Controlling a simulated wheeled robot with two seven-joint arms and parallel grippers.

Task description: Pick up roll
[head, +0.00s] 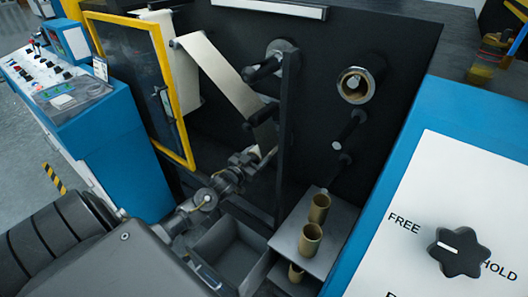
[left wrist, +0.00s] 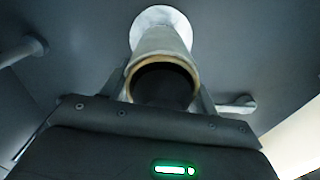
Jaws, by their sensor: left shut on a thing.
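In the left wrist view a pale roll (left wrist: 160,42) with a brown core rim and a dark hollow points toward the camera. Behind it is a white round flange on a dark panel. My left gripper (left wrist: 165,88) is shut on the roll, one finger on each side. In the head view my left arm comes in from the lower left, and the left gripper (head: 262,158) is small and partly hidden by its own links at the machine. A pale strip of film (head: 212,66) runs down toward that spot. My right gripper is not in view.
Another core (head: 355,86) sits on a spindle at upper right. Cardboard cores (head: 319,208) stand on a grey shelf (head: 335,225), beside an open grey bin (head: 230,240). A dark upright post (head: 287,140) stands right of the gripper. A FREE/HOLD knob (head: 458,252) is at lower right.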

